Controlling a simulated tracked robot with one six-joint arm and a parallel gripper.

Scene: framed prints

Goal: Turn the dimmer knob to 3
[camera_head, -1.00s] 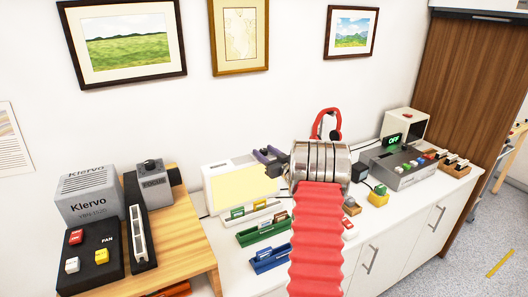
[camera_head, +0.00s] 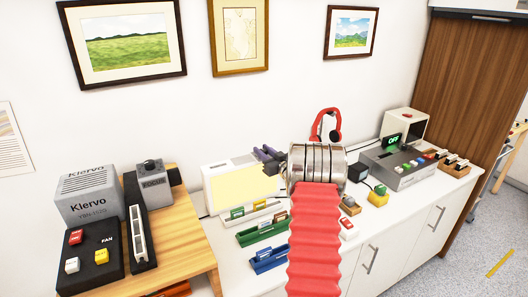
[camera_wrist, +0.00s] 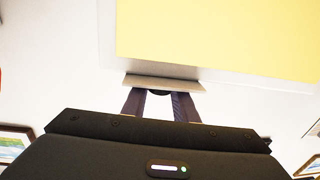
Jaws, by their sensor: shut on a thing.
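The light box (camera_head: 243,186) has a pale yellow lit panel and a white frame, and stands on the white counter against the wall. In the wrist view its yellow panel (camera_wrist: 220,28) fills the top. A light ledge (camera_wrist: 166,83) juts from its edge, and a small part of a dark round knob (camera_wrist: 160,93) shows below it. My gripper (camera_head: 266,157) is at the right edge of the light box. In the wrist view my gripper (camera_wrist: 160,100) has its two fingers closed on the knob. The knob's dial marks and setting are hidden.
Green (camera_head: 262,232) and blue (camera_head: 269,259) trays lie in front of the light box. A grey device (camera_head: 402,167) with an OFF display and colored buttons is to the right. A wooden stand (camera_head: 185,240) with grey devices is to the left. Framed prints hang above.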

